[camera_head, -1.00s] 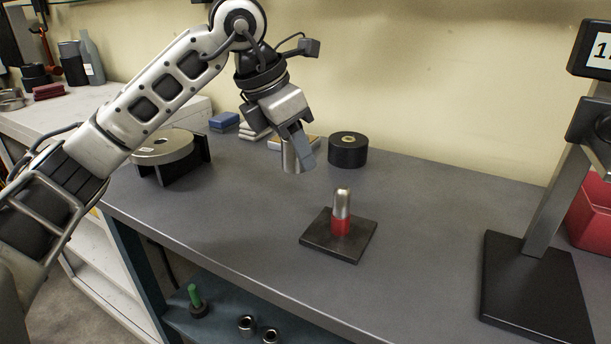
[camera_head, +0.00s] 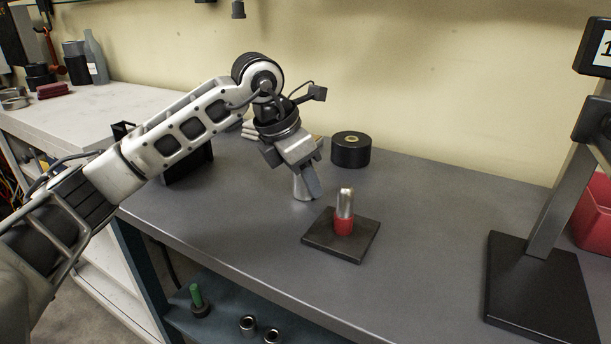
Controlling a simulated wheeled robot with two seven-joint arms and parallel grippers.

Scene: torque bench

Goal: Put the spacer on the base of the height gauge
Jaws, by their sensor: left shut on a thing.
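A silver metal cylinder (camera_head: 301,188), which looks like the spacer, is between the fingers of my left gripper (camera_head: 308,184). The gripper is shut on it and points down. The spacer is low over the grey bench, left of a dark square plate; I cannot tell whether it touches the bench. The height gauge (camera_head: 562,210) stands at the right with a slanted column and a display cut off by the picture edge. Its flat black base (camera_head: 535,292) is bare where it shows. My right gripper is not in view.
A red and silver pin (camera_head: 344,212) stands upright on a dark square plate (camera_head: 330,246), between the spacer and the gauge. A black roll (camera_head: 350,150) stands behind. A red bin (camera_head: 594,215) is at the right edge. The bench (camera_head: 430,225) is clear before the gauge base.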

